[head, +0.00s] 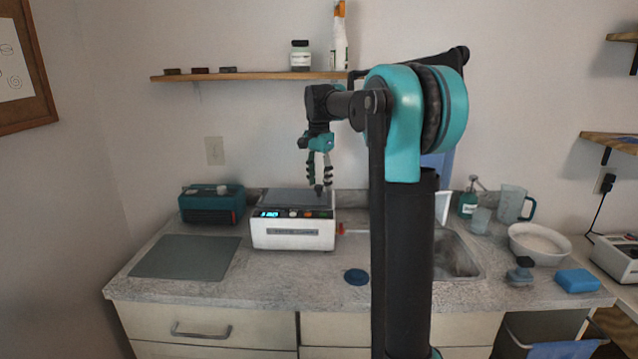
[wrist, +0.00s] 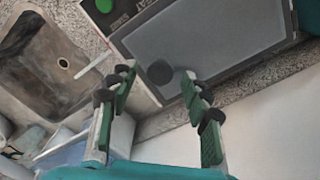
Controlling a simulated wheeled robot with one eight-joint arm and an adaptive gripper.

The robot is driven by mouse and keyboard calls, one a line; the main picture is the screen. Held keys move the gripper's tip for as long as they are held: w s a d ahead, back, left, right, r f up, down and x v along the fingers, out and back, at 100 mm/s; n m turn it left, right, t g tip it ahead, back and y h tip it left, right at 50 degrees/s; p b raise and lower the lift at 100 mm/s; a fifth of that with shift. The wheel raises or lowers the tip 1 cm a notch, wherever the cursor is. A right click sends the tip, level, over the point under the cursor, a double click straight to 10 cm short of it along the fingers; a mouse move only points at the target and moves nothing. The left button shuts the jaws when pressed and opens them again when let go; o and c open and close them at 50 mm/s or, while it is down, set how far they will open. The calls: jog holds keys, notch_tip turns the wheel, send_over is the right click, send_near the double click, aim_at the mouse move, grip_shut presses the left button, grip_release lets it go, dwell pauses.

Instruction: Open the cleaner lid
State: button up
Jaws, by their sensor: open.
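The white cleaner (head: 293,233) stands on the counter, with lit displays and buttons on its front. Its grey lid (head: 285,197) lies flat and closed on top, and the lid fills the upper part of the wrist view (wrist: 225,40). A dark round knob (wrist: 160,73) stands near one edge of the lid; in the head view the knob (head: 318,189) is at the lid's right side. My gripper (head: 320,177) is open above the knob. In the wrist view my gripper's fingertips (wrist: 159,80) are apart on either side of the knob, and I cannot tell whether they touch it.
A teal box (head: 211,206) stands left of the cleaner, behind a grey mat (head: 186,257). The sink (head: 453,256) is to the right. A dark blue disc (head: 356,277) lies on the counter in front. A wall shelf (head: 250,77) with bottles hangs above.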

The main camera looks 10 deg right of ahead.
jog(key=shift+f, duration=0.4)
jog(key=shift+c, duration=0.3)
grip_shut()
